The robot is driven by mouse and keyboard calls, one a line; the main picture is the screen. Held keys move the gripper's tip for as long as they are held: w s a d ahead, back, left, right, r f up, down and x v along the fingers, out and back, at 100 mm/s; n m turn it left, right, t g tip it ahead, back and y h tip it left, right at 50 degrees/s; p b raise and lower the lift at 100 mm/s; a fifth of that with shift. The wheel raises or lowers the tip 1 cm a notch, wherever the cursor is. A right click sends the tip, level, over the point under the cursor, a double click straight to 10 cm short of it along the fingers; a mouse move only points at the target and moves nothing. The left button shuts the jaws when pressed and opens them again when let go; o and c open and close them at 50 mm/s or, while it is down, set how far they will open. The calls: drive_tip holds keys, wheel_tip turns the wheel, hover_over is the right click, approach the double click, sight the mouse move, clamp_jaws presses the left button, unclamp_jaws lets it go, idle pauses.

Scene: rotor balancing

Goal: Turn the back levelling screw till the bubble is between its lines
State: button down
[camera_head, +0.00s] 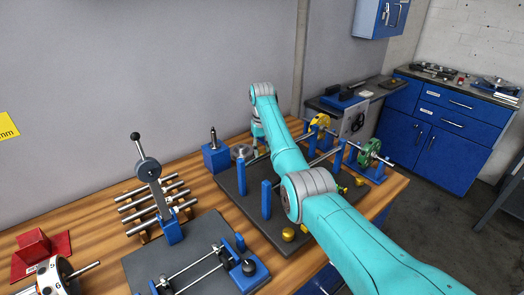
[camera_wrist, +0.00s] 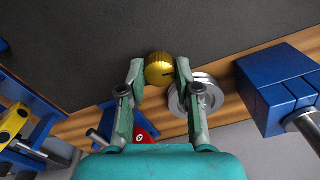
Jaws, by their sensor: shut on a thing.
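The back levelling screw has a brass-yellow ribbed knob (camera_wrist: 159,70) with a dark mark on it. My gripper (camera_wrist: 160,74) is shut on this knob in the wrist view, one finger on each side. In the head view my arm reaches to the back of the dark plate (camera_head: 236,192), and the knob and fingertips are hidden there. Other brass knobs show at the plate's front edge (camera_head: 288,235) and right side (camera_head: 360,181). I cannot make out the bubble or its lines in either view.
A silver disc (camera_wrist: 197,97) lies close beside the right finger, with a blue block (camera_wrist: 278,90) further right. Blue posts (camera_head: 266,199) stand on the plate. A yellow wheel (camera_head: 319,122) and a green wheel (camera_head: 369,152) stand at the right. A lever press (camera_head: 152,175) stands left.

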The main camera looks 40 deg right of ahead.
sight(262, 152)
drive_tip(key=shift+m, duration=0.6)
drive_tip(key=c, duration=0.8)
unclamp_jaws()
wheel_tip(262, 152, up, 12)
